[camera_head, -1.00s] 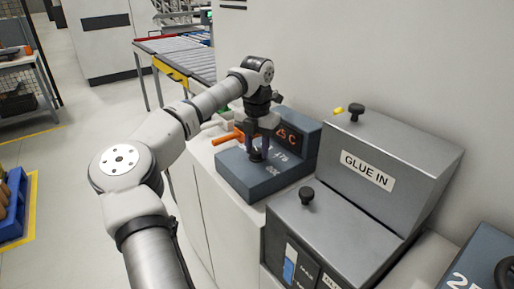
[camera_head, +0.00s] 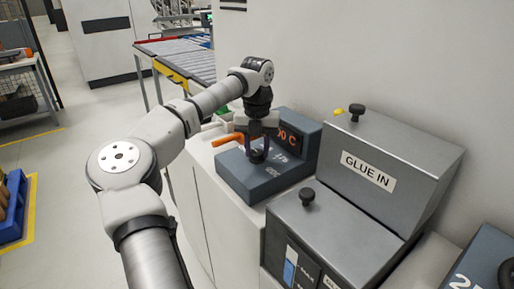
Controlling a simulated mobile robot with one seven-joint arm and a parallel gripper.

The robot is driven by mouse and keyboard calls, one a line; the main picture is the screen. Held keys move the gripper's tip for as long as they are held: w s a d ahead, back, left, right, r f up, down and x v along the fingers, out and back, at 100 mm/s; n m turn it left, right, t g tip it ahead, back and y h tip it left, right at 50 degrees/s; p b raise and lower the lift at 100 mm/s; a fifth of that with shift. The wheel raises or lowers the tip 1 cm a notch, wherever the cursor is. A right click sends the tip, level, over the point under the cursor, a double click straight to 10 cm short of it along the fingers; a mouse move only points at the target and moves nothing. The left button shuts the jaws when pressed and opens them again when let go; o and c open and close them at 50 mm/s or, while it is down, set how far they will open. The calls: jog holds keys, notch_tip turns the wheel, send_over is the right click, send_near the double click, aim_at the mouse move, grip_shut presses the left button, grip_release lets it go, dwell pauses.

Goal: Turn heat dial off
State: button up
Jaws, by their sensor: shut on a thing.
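The heat dial (camera_head: 257,157) is a small dark knob on top of a blue-grey control box (camera_head: 262,184). My gripper (camera_head: 258,150) points down from above and is shut on the dial, its fingers at the dial's sides. White markings show on the box top beside the dial, too small to read fully. An orange-lit display (camera_head: 287,136) ending in "C" stands at the back of the box, partly hidden by my gripper. My gripper also hides part of the dial, so its pointer direction cannot be told.
A grey box marked "GLUE IN" (camera_head: 367,171) with black knobs stands to the right. An orange handle (camera_head: 228,139) lies just left of my gripper. A roller conveyor (camera_head: 182,58) is behind. A blue bin (camera_head: 13,210) sits on the floor at far left.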

aim_at(257, 152)
jog(key=o, duration=1)
notch_tip(257, 152, up, 14)
jog(key=b, duration=0.1)
jog(key=shift+s+f, duration=0.1)
jog(key=shift+f, duration=0.05)
